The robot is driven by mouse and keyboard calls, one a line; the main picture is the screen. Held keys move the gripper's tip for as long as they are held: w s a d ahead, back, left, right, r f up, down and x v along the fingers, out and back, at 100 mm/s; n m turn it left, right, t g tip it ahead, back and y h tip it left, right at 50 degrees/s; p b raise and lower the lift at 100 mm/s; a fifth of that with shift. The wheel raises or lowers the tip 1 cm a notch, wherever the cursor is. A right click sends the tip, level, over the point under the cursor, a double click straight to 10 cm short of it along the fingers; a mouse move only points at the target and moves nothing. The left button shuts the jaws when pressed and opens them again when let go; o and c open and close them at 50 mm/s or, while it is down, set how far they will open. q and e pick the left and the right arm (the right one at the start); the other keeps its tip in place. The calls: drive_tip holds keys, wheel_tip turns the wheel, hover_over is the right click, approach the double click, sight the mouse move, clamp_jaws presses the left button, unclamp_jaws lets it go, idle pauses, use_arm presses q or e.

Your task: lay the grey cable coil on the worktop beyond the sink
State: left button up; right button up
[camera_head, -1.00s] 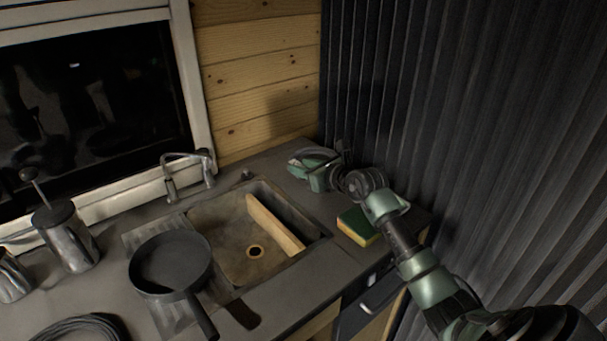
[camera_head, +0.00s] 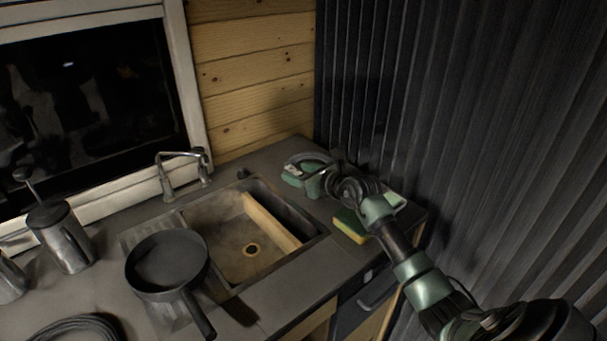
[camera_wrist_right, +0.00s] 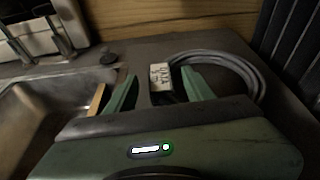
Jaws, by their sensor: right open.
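The grey cable coil (camera_head: 318,158) rests on the worktop (camera_head: 272,153) beyond the sink, near the dark corrugated wall. My right gripper (camera_head: 303,184) is over its near side and partly hides it. In the right wrist view the coil (camera_wrist_right: 245,70) curves to the right of the jaws. A white-labelled piece (camera_wrist_right: 160,76) on it shows between the fingers of the open gripper (camera_wrist_right: 160,92). I cannot tell whether a finger touches the coil. The sink (camera_head: 226,232) is left of the gripper. My left gripper is not in view.
A yellow-green sponge (camera_head: 348,226) lies under my right forearm. A wooden board (camera_head: 270,220) stands in the sink, with a faucet (camera_head: 180,170) behind.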

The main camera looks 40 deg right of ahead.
drive_tip(key=shift+s+r, duration=0.15)
drive_tip(key=shift+s, duration=0.15)
drive_tip(key=b+v, duration=0.1)
drive_tip(key=v, duration=1)
drive_tip(key=shift+s+r, duration=0.15)
drive_tip(key=shift+s, duration=0.05)
